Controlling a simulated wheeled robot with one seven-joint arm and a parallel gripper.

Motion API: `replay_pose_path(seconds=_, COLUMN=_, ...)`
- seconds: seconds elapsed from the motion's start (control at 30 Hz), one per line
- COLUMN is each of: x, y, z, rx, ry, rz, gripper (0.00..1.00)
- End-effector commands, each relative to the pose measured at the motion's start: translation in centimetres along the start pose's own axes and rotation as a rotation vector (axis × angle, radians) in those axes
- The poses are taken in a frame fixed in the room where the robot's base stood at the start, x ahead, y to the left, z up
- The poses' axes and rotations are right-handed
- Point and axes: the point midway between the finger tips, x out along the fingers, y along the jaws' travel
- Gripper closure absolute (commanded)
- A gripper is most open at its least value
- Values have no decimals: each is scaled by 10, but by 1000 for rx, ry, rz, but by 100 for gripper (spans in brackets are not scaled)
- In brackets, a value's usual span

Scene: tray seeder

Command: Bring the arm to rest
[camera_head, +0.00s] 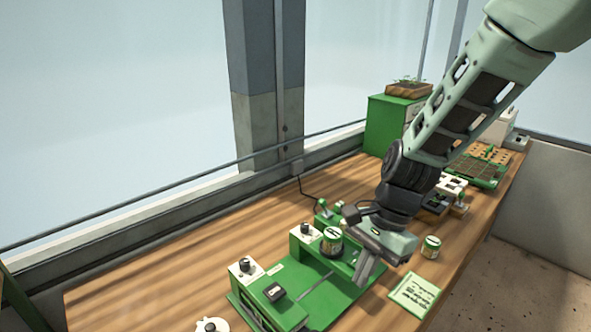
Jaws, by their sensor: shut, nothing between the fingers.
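My arm reaches down from the upper right over the wooden bench (130,285). My gripper (363,281) is at its lower end, pointing down, above the right part of a green machine (335,297). Its fingers look close together and hold nothing. A green and white jar (332,242) stands on the machine just left of my gripper. Whether the fingertips touch the machine's surface is hard to tell.
A small green and white can (431,247) and a green-edged card (414,294) lie close to the right of my gripper. A green cabinet (385,125) and a seed tray (478,170) stand farther back.

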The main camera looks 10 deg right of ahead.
Motion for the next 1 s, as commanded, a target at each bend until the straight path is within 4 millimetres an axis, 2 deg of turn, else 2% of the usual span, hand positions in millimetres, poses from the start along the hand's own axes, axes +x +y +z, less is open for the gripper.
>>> replay_pose_path(seconds=0.07, x=-2, y=9, z=20, rx=-160, ry=14, rz=10, gripper=100)
replay_pose_path(seconds=0.17, x=-4, y=30, z=53, rx=-489, ry=48, rz=40, gripper=100)
replay_pose_path(seconds=0.3, x=-7, y=70, z=92, rx=-1010, ry=119, rz=108, gripper=100)
replay_pose_path(seconds=0.4, x=-8, y=96, z=106, rx=-1322, ry=170, rz=166, gripper=100)
replay_pose_path(seconds=0.5, x=-8, y=114, z=113, rx=-1543, ry=208, rz=218, gripper=100)
replay_pose_path(seconds=0.67, x=-8, y=125, z=116, rx=-1694, ry=235, rz=260, gripper=100)
replay_pose_path(seconds=1.0, x=-9, y=125, z=116, rx=-1698, ry=234, rz=262, gripper=100)
